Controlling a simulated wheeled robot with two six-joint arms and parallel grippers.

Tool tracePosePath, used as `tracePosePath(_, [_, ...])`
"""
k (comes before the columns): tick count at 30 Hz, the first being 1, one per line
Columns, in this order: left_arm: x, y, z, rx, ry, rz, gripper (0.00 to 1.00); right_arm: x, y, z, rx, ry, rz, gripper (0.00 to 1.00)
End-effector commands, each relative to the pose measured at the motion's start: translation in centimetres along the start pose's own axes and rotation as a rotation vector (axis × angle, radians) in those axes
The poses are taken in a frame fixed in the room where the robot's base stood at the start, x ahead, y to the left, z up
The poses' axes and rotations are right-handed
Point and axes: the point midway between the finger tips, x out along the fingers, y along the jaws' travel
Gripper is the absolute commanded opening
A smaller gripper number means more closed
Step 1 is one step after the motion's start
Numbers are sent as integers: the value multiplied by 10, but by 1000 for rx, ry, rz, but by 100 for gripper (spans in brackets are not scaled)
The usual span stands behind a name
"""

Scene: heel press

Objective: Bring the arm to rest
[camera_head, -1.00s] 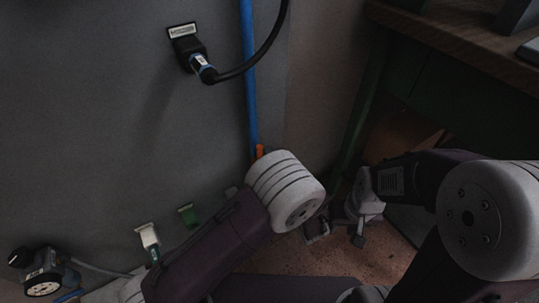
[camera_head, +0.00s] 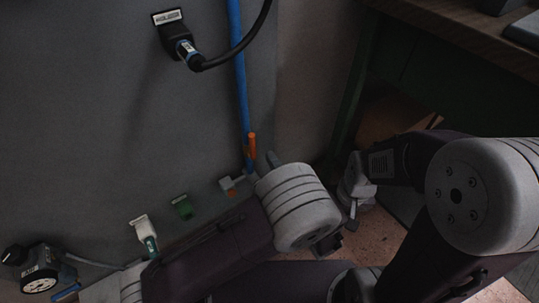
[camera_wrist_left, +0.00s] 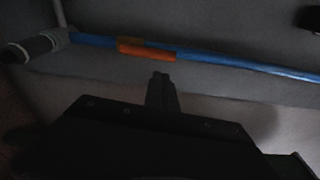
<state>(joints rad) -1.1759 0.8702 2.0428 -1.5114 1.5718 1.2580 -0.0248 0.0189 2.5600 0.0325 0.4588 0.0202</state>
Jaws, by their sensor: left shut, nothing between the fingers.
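My left arm comes in from the lower left, its pale wrist joint low in the middle. My left gripper (camera_head: 331,243) is a small dark shape beyond that joint, partly hidden. In the left wrist view its dark fingers (camera_wrist_left: 161,92) are together with nothing between them. They point toward the wall beside the blue pipe (camera_wrist_left: 220,61) and orange handle (camera_wrist_left: 147,50); no contact shows. My right arm is folded at the right; its far end (camera_head: 354,185) is small and dark, so its finger state is unclear.
The blue pipe (camera_head: 236,60) runs down the grey wall panel, with the orange handle (camera_head: 251,146) at its lower part. A black plug and cable (camera_head: 182,46) hang at the upper left. A gauge (camera_head: 39,276) is lower left. A wooden bench (camera_head: 465,35) stands upper right.

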Motion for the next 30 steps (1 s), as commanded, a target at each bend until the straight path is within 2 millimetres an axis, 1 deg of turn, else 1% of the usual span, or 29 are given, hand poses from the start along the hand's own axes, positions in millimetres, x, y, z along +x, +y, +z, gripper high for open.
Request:
tracePosePath(12, [1,0,0,0,-1,0,0,0,0,0,0,0,0,36])
tracePosePath(14, [4,-1,6,7,-22,15,0,-2,0,0,0,0,0,36])
tracePosePath(16, [17,-2,30,33,-106,77,0,-8,0,-1,0,0,0,36])
tracePosePath(17, [25,-1,47,49,-164,125,0,-12,0,-1,0,0,0,36])
tracePosePath(18, [34,0,77,71,-260,211,0,-19,0,-2,0,0,0,36])
tracePosePath(20, [40,6,130,92,-426,392,0,-31,-1,-3,0,0,0,36])
tracePosePath(21, [36,11,166,85,-533,536,0,-39,-1,-4,0,0,0,36])
tracePosePath(23, [18,20,210,32,-671,769,0,-51,-1,-5,0,0,0,36])
tracePosePath(24, [2,24,229,-34,-737,917,0,-58,-1,-6,0,0,0,36])
tracePosePath(25, [-10,27,238,-92,-772,1013,0,-62,-1,-6,0,0,0,36])
tracePosePath(27, [-31,29,245,-245,-814,1189,0,-71,-1,-7,0,0,0,36])
tracePosePath(29, [-42,26,243,-392,-824,1294,0,-78,-2,-8,0,0,0,36])
tracePosePath(30, [-46,22,240,-495,-823,1343,0,-83,-2,-9,0,0,0,36])
